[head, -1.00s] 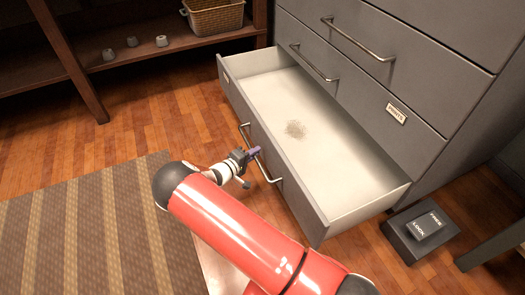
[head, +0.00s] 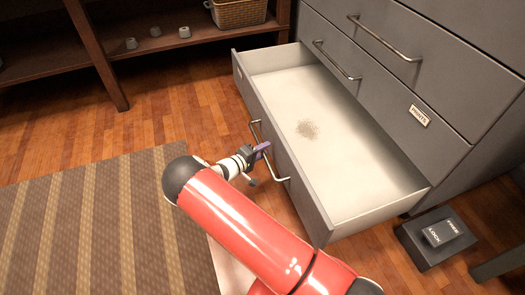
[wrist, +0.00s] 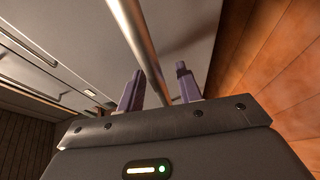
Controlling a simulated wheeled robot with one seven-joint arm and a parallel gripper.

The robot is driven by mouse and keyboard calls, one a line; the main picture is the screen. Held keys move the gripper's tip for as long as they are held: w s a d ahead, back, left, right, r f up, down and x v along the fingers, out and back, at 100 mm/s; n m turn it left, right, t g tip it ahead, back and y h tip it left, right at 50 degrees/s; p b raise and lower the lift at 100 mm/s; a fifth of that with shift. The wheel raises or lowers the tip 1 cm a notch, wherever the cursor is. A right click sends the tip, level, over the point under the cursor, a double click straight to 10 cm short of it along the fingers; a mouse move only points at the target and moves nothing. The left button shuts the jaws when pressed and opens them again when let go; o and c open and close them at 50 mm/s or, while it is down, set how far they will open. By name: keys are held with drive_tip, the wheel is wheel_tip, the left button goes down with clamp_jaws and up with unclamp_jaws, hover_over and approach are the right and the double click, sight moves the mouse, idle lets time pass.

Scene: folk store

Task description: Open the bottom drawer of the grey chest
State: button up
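The grey chest (head: 455,90) stands at the right in the head view. Its lowest visible drawer (head: 300,180) is pulled far out and shows a pale inside with a brownish speckled patch. A metal bar handle (head: 281,178) is on its front. My gripper (head: 264,151) is at this handle, near its middle. In the wrist view the handle bar (wrist: 141,40) passes between the two purple fingers of my gripper (wrist: 160,88). Gaps show between the bar and the fingers, so the gripper is open around the handle. The drawers above are shut.
A dark block with raised lettering (head: 437,238) lies on the floor right of the drawer. A striped rug (head: 90,220) covers the floor at left. A wooden shelf (head: 160,55) with a basket (head: 238,12) stands behind. Wooden floor is clear left of the drawer.

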drive_tip(key=v, duration=0.7)
drive_tip(key=shift+s+a+p, duration=0.25)
drive_tip(key=shift+a+p, duration=0.05)
drive_tip(key=shift+p, duration=0.15)
drive_tip(key=s+d+r+m+g+y+p, duration=0.25)
drive_tip(key=d+r, duration=0.25)
drive_tip(key=r, duration=0.4)
drive_tip(key=s+d+r+m+g+y+p, duration=0.1)
drive_tip(key=s+d+r+m+g, duration=0.25)
drive_tip(key=r, duration=0.55)
drive_tip(key=s+d+r+m+g+y+p, duration=0.1)
drive_tip(key=s+d+r+g+y+p, duration=0.15)
drive_tip(key=d+r, duration=0.6)
drive_tip(key=s+d+r+t+y+p, duration=0.2)
drive_tip(key=s+r+y+p, duration=0.3)
drive_tip(key=s+r, duration=1.5)
drive_tip(key=shift+s+r+t+y, duration=0.25)
drive_tip(key=shift+s+t+y, duration=0.25)
drive_tip(key=shift+s+t, duration=0.5)
drive_tip(key=shift+s+d, duration=0.1)
